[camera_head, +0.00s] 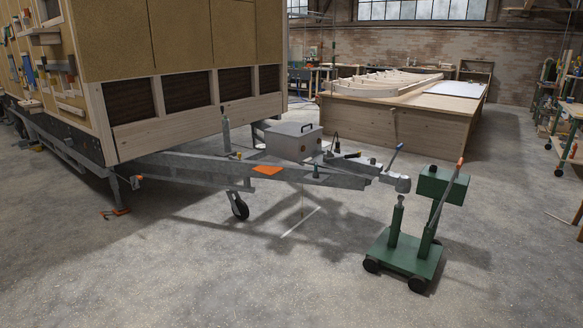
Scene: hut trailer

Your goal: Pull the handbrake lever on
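The hut trailer's grey drawbar (280,173) runs from under the wooden hut (190,50) toward the right and ends in a coupling head (402,184). Several levers show near that end. A thin lever with a blue grip (397,148) rises at a slant just behind the coupling. A dark, nearly level lever with a yellow end (345,155) lies farther left on the drawbar. I cannot tell for sure which is the handbrake lever. Neither of my grippers is in view.
A green wheeled dolly (408,252) with an orange-tipped handle stands right of the coupling. A grey box (293,141) and an orange plate (267,171) sit on the drawbar. A jockey wheel (240,207) stands below. The front concrete floor is clear.

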